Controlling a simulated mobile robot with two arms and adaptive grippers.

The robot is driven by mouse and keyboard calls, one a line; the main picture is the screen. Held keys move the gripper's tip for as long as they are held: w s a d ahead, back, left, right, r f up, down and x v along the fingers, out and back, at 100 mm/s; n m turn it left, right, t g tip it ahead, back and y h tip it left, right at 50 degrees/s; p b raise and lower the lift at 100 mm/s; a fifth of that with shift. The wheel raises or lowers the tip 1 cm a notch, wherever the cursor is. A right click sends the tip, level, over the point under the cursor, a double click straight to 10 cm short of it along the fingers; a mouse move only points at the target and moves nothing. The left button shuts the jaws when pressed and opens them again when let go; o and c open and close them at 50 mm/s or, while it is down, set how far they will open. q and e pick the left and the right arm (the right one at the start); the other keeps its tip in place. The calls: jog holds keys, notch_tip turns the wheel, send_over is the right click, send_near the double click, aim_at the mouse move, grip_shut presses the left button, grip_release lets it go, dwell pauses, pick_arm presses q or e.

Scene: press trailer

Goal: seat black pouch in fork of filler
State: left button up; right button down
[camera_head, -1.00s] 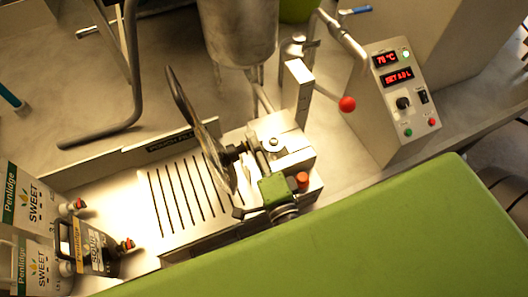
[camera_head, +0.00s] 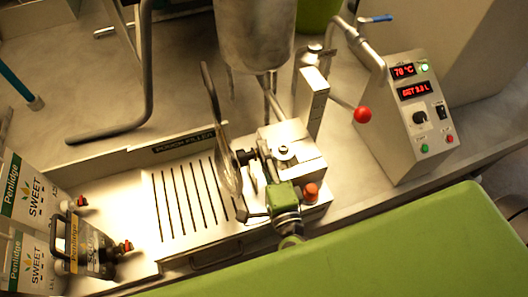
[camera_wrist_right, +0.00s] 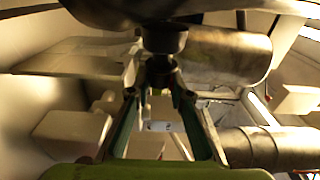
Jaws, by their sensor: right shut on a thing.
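The black pouch (camera_head: 229,172) is held upright and nearly edge-on above the slotted tray, its spout side turned right toward the filler (camera_head: 291,150). In the right wrist view its dark spout (camera_wrist_right: 163,38) shows at top centre. My right gripper (camera_head: 262,172) is shut on the pouch at the spout; its two fingers converge there in the wrist view (camera_wrist_right: 161,80). The green gripper body is close in front of the filler block and hides part of it. The fork cannot be made out clearly, nor whether the spout touches it. My left gripper is not in view.
White SWEET pouches (camera_head: 30,195) and a dark standing pouch (camera_head: 88,250) are at the left. A slotted tray (camera_head: 170,215) lies beneath the held pouch. A steel vessel (camera_head: 255,35), a red-knobbed lever (camera_head: 362,115) and a control box (camera_head: 410,130) stand around the filler.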

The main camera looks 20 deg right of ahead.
jog(key=shift+f+b, duration=0.5)
jog(key=shift+f, duration=0.2)
jog(key=shift+f+b, duration=2.3)
jog(key=shift+f, duration=0.7)
jog(key=shift+f+b, duration=0.3)
jog(key=shift+f, duration=0.15)
jog(key=c, duration=1.8)
grip_release()
jog(key=shift+o, duration=0.2)
jog(key=shift+s, duration=0.5)
jog(key=s, duration=1.1)
jog(key=shift+a, duration=0.2)
